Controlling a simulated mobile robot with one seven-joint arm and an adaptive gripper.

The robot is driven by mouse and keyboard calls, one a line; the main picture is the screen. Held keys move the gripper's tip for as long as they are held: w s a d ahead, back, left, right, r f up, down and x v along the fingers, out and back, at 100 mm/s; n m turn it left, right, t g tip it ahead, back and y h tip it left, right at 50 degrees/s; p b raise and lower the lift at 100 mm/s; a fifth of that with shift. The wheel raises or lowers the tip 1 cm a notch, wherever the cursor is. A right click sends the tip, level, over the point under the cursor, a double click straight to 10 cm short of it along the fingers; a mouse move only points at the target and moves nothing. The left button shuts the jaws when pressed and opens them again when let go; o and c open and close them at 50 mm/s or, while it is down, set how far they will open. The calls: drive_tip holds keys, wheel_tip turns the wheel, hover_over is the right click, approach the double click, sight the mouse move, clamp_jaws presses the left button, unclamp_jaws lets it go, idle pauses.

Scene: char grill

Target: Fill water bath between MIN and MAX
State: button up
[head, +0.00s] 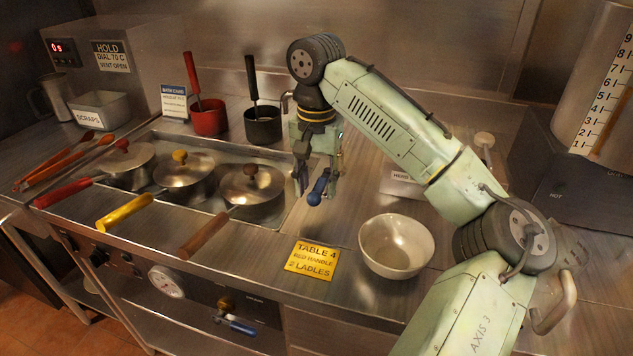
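The water bath (286,216) is a steel well sunk in the counter. Three lidded pots with red, yellow and brown handles sit in it. Its water level and any MIN or MAX marks cannot be made out. A steel spout (286,101) shows behind the bath, partly hidden by my arm. A blue lever handle (318,188) stands at the bath's right edge. My gripper (317,184) points down there, its dark fingers apart on either side of the blue handle. Whether they touch it cannot be told. A second blue-handled valve (238,325) is on the front panel.
A white bowl (396,246) and a yellow table card (312,260) lie on the front counter. Red and black ladle pots (209,118) stand behind the bath. Tongs (62,162) lie at left. A round gauge (166,281) is on the front panel. A scaled container stands far right.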

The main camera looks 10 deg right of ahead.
wheel_tip(320, 180, up, 12)
idle(0.6)
drive_tip(key=shift+s, duration=0.1)
